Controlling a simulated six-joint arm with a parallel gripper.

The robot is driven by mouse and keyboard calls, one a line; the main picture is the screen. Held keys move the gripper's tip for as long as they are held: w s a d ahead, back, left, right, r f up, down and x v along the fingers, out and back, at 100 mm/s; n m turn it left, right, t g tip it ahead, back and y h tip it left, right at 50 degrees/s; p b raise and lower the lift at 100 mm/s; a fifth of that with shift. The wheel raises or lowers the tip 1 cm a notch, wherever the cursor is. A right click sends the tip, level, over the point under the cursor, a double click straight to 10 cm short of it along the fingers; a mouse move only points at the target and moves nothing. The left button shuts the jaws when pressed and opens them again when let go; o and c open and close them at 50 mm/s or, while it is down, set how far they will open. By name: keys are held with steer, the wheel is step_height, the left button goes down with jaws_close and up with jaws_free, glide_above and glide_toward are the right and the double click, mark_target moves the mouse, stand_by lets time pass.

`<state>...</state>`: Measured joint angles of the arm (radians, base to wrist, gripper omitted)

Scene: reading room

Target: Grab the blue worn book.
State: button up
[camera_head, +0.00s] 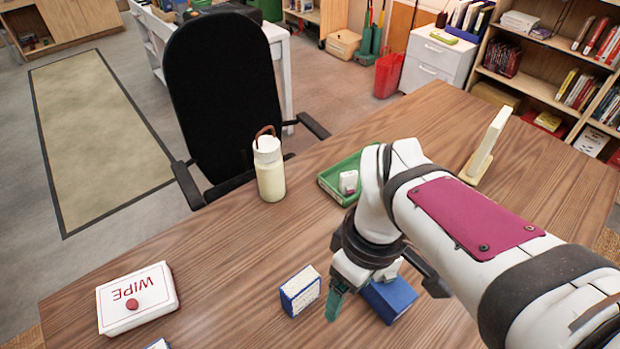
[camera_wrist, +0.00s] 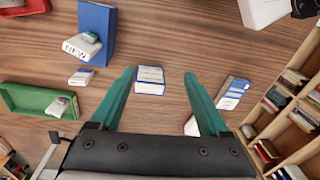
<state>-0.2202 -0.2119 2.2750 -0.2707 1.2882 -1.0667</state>
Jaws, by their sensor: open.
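A small blue book with a pale speckled face (camera_head: 300,290) stands on the wooden table, left of my gripper in the head view. What looks like the same book (camera_wrist: 150,80) shows beyond and between my fingertips in the wrist view, apart from them. Its wear is too small to judge. My gripper (camera_head: 385,285) has green fingers, spread wide with nothing between them; it also shows in the wrist view (camera_wrist: 160,75). A larger blue block (camera_head: 390,300) is partly hidden under my gripper; in the wrist view a blue block (camera_wrist: 97,30) has a white piece marked NEW against it.
A green tray (camera_head: 328,187) with a small white item lies behind my gripper. A cream bottle (camera_head: 270,175) stands near the far edge. A white WIPE box (camera_head: 137,300) lies at left. Bare table separates it from the small book.

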steer(key=w+a+n, duration=0.3)
steer(key=w+n, duration=0.1)
steer(key=n, duration=0.3)
steer(key=n+h, duration=0.1)
steer(key=n, duration=0.8)
glide_above(300, 288)
steer(key=w, duration=0.2)
step_height(300, 288, down, 2)
steer(key=f, duration=0.1)
steer(key=shift+n, duration=0.5)
steer(key=f, duration=1.5)
steer(key=shift+s+a+f, duration=0.1)
steer(key=shift+s+f, duration=0.05)
steer(key=shift+s, duration=0.1)
jaws_close()
